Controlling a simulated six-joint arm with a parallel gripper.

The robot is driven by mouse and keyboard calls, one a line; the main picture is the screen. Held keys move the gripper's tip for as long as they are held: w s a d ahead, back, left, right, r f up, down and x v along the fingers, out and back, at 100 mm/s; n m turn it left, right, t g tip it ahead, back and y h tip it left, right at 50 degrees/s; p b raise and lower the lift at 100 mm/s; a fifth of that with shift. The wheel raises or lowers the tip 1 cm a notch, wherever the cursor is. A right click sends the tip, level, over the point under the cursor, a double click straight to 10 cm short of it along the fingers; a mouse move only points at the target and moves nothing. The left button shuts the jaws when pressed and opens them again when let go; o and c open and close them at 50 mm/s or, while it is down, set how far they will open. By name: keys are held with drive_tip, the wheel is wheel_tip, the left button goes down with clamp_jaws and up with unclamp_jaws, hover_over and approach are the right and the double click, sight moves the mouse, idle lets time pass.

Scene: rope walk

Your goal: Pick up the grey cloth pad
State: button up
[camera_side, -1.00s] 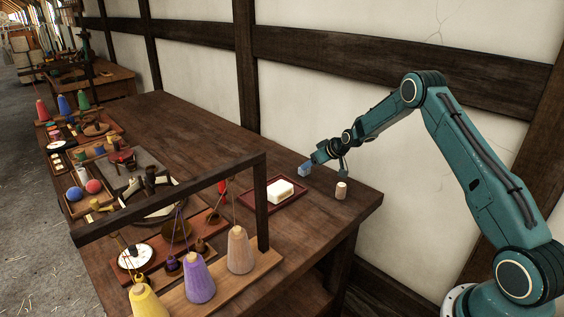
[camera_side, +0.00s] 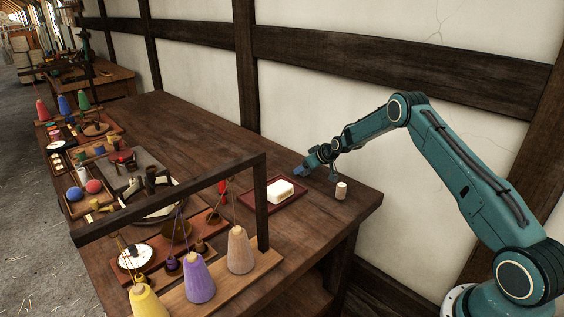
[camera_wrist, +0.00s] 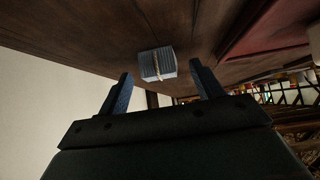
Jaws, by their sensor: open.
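The grey cloth pad (camera_wrist: 158,64) shows in the wrist view as a small striped grey-blue block with a pale band around it, resting on the dark wooden bench. My gripper (camera_wrist: 160,80) is open, with its two blue fingers spread and the pad lying between and just beyond their tips. No contact between fingers and pad is visible. In the side view my gripper (camera_side: 300,171) is low over the bench behind the red tray. I cannot make out the pad separately from the fingers there.
A red tray (camera_side: 257,203) with a white block (camera_side: 280,191) lies just in front of my gripper. A small pale cylinder (camera_side: 341,190) stands to the right. A dark wooden frame (camera_side: 170,200) with hanging cords stands at the front. The bench behind the tray is mostly clear.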

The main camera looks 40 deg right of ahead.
idle(0.4)
drive_tip(key=c, duration=1)
drive_tip(key=shift+r, duration=0.1)
drive_tip(key=shift+c, duration=0.2)
wheel_tip(320, 180, up, 20)
drive_tip(key=shift+f, duration=0.1)
idle(0.4)
